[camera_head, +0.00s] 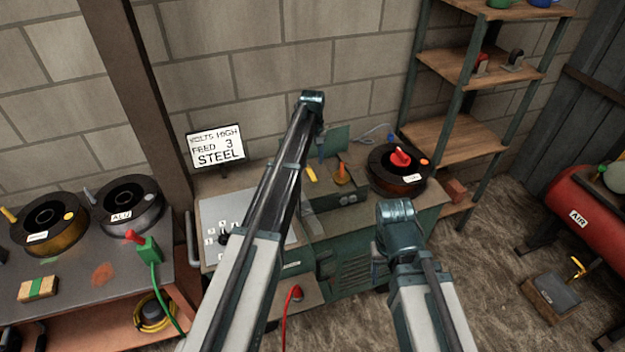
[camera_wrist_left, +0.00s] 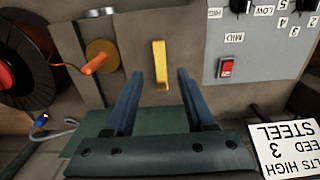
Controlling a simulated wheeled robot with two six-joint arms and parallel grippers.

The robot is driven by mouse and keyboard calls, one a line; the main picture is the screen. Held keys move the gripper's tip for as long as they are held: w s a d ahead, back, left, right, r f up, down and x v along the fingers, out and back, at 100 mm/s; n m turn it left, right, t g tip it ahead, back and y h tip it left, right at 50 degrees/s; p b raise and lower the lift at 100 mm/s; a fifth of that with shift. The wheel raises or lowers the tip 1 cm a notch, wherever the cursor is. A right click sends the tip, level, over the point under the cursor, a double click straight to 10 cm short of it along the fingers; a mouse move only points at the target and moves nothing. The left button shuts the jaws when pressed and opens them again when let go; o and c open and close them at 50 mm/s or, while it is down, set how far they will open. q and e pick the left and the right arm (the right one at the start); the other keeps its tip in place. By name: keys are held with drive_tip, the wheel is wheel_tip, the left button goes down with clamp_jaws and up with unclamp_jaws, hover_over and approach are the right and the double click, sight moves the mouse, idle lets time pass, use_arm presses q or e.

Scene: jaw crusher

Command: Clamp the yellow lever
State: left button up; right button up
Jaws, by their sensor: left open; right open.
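The yellow lever (camera_head: 311,174) stands on the green machine's control box in the head view. In the left wrist view the yellow lever (camera_wrist_left: 160,65) shows upright between the tips of two blue fingers. My left gripper (camera_wrist_left: 160,77) is open, with one finger on each side of the lever and a visible gap to both. In the head view the left arm reaches over the machine, and its fingers are mostly hidden. My right arm's wrist (camera_head: 397,218) is over the front right of the machine; its fingers are hidden behind it.
An orange lever (camera_wrist_left: 95,65) on a round base is beside the yellow lever. A switch panel (camera_wrist_left: 262,45) with a red switch is on its other side. A sign (camera_head: 215,148) reads "VOLTS HIGH FEED 3 STEEL". A dark spool (camera_head: 385,180) with a red knob stands at the right.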

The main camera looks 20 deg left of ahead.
sight(312, 176)
use_arm(q)
wheel_tip(312, 176, down, 6)
drive_tip(key=b, duration=0.5)
drive_tip(key=shift+r, duration=0.1)
clamp_jaws()
idle(1.1)
